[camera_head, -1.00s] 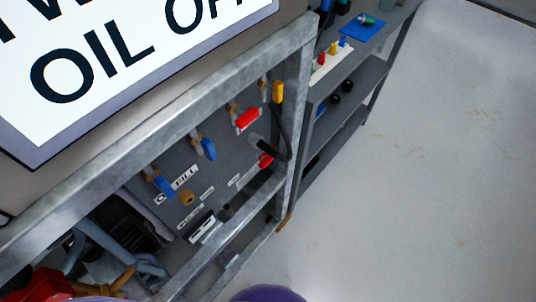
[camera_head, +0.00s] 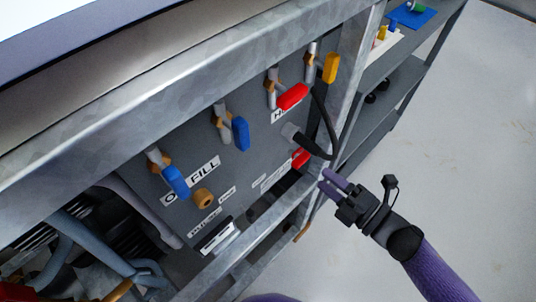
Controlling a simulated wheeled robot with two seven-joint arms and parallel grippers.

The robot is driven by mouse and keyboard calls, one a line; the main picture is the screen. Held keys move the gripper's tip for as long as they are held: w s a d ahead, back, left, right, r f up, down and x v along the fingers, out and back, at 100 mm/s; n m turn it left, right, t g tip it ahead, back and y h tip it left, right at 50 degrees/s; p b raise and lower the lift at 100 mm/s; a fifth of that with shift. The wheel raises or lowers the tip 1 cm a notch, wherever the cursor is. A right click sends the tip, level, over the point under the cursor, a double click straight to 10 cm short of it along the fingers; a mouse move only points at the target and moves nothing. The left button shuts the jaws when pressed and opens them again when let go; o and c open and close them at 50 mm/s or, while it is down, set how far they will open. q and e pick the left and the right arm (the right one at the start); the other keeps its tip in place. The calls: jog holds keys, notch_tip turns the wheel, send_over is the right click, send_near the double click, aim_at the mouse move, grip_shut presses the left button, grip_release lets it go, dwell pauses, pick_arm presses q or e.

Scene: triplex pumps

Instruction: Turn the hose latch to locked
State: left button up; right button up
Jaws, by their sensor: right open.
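A dark grey panel (camera_head: 262,147) sits inside a metal frame. A black hose (camera_head: 323,112) loops down its right side and ends in a thick black end beside a grey fitting (camera_head: 290,131). A red part (camera_head: 300,158) sits just below that end; it may be the hose latch, but I cannot tell its setting. My right gripper (camera_head: 328,181) comes in from the lower right, purple fingers pointing at the frame's right edge. It is open and empty, and appears apart from the red part. My left gripper is out of view.
Blue handles (camera_head: 240,134), a red handle (camera_head: 292,96) and a yellow handle (camera_head: 330,68) line the panel's top. A galvanized rail (camera_head: 250,244) runs below the panel. Shelves (camera_head: 385,110) stand behind at the right. The grey floor (camera_head: 480,130) at right is clear.

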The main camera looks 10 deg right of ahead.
aim_at(304, 162)
jog(key=b+x, duration=0.2)
jog(key=x, duration=0.6)
jog(key=shift+w+a+r, duration=0.1)
jog(key=shift+w+a, duration=0.1)
jog(key=shift+w, duration=0.15)
jog(key=shift+w+a, duration=0.2)
jog(key=shift+w, duration=0.1)
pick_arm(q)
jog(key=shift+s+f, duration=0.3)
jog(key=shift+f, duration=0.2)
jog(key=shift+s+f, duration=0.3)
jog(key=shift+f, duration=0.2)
pick_arm(e)
grip_shut()
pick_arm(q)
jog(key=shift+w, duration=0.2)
